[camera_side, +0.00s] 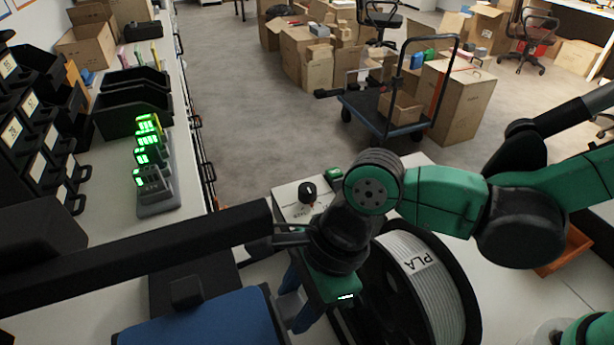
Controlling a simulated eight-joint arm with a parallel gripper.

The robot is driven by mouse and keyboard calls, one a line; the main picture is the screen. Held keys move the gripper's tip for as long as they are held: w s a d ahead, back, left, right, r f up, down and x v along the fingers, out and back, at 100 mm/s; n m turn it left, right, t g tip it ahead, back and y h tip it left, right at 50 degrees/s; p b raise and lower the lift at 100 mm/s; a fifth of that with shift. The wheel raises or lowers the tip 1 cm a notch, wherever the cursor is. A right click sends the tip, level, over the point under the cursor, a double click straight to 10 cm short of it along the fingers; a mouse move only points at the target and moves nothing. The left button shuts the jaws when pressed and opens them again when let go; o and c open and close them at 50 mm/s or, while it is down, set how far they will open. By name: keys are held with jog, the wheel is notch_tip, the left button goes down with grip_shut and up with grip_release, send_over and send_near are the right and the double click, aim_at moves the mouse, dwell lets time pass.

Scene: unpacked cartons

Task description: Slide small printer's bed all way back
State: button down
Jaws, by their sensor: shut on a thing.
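The small printer's bed (210,322) is a flat blue plate at the bottom of the view, left of centre, cut off by the lower edge. The printer's black horizontal beam (130,250) runs above and behind it. My gripper (292,312) hangs down from my green and black wrist at the bed's right edge. Its fingers are shut at that edge, on the bed as far as I can see. The exact contact is partly hidden by my gripper's body.
A filament spool (428,285) marked PLA stands close to the right of my gripper. A control box with a black knob (307,192) is behind my wrist. A charger with green lights (155,175) and black bins (133,105) stand on the left bench.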

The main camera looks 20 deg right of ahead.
jog(key=shift+s, duration=0.35)
jog(key=c, duration=0.6)
grip_release()
jog(key=shift+o, duration=0.8)
jog(key=shift+w, duration=0.1)
